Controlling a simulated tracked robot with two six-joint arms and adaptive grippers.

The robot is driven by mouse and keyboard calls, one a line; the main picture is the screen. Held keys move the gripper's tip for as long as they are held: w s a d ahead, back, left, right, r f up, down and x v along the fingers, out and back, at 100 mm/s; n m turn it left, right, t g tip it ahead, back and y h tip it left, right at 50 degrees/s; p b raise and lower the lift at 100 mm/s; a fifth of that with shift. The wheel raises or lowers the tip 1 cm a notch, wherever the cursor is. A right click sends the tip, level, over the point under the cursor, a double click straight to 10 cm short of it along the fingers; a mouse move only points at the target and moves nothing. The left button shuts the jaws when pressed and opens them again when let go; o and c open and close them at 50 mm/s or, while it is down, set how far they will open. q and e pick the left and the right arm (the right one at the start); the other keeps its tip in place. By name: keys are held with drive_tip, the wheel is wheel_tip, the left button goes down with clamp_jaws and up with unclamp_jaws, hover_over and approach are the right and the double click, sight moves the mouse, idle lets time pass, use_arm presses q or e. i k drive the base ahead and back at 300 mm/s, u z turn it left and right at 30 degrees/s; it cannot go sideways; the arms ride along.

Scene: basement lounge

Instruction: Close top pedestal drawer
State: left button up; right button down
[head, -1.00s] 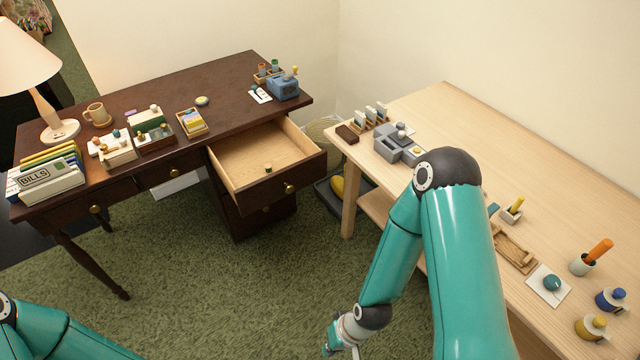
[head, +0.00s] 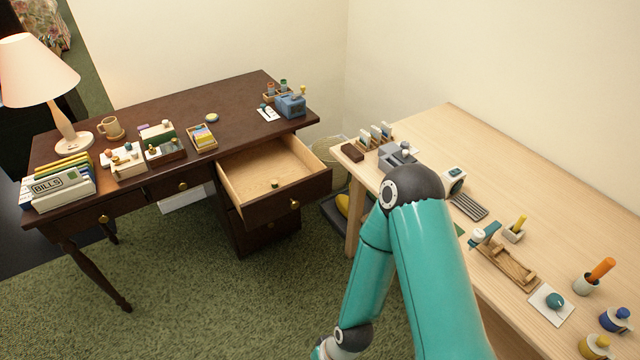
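The top pedestal drawer (head: 262,183) of the dark wooden desk (head: 150,107) is pulled well out. Its light wood inside is in view, with one small dark green object (head: 275,184) near its front. A round brass knob (head: 294,204) sits on the drawer front. My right arm reaches down in front of the light wood table, to the right of the drawer. The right gripper is cut off at the bottom edge, with only the wrist showing, and it is apart from the drawer. My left arm and gripper are out of view.
A lamp (head: 62,120), files (head: 60,185), a mug (head: 111,127) and small trays stand on the desk. The light wood table (head: 445,130) at right holds several small items. A dark bin (head: 338,211) stands between desk and table. Green carpet before the desk is clear.

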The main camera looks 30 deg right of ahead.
sight(246, 175)
drive_tip(key=u, duration=0.05)
drive_tip(key=i, duration=1)
drive_tip(key=z, duration=0.05)
